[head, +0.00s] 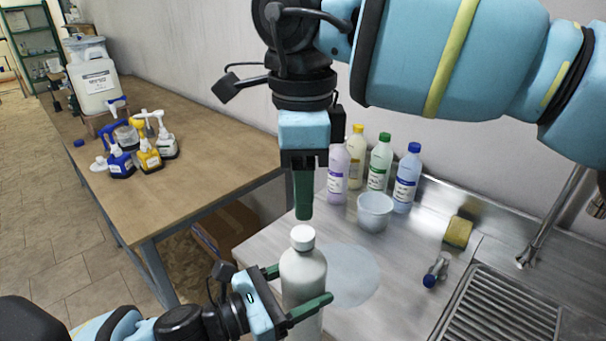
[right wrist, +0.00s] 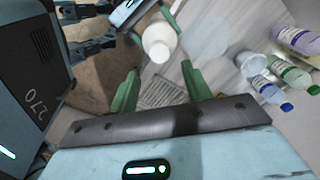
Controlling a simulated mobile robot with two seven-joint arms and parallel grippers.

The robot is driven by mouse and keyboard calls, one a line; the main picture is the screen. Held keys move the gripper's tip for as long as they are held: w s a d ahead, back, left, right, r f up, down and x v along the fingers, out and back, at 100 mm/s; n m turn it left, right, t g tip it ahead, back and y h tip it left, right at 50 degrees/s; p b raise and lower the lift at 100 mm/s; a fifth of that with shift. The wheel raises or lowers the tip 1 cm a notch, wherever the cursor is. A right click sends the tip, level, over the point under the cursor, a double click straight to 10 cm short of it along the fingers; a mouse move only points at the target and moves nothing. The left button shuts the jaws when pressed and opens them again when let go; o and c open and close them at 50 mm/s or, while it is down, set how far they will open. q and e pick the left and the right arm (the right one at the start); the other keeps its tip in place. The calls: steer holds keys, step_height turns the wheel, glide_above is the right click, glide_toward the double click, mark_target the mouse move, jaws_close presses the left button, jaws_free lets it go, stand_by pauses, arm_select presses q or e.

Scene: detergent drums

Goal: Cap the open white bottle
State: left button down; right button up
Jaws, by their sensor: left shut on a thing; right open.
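The white bottle (head: 303,272) stands upright at the near end of the counter. A white cap (head: 302,238) sits on its top; I cannot tell how tightly. My left gripper (head: 308,287) is shut around the bottle's body from the left, one finger partly hidden behind it. My right gripper (head: 303,213) is open and empty, pointing down just above the cap, with a small gap between. In the right wrist view, the cap (right wrist: 158,50) shows just beyond the tips of the open green fingers (right wrist: 160,70).
Several capped bottles (head: 379,163) and a translucent tub (head: 375,212) stand behind on the counter. A yellow sponge (head: 458,232), a blue-ended tool (head: 436,271) and a sink grate (head: 500,312) lie right. A wooden table (head: 190,190) with spray bottles (head: 148,153) is left.

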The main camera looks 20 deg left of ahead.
mark_target(303, 232)
steer(key=shift+f, duration=3.6)
steer(key=c, duration=1)
steer(key=shift+c, duration=0.2)
steer(key=o, duration=1.2)
steer(key=shift+c, duration=0.2)
steer(key=shift+r, duration=0.1)
step_height(303, 232, up, 12)
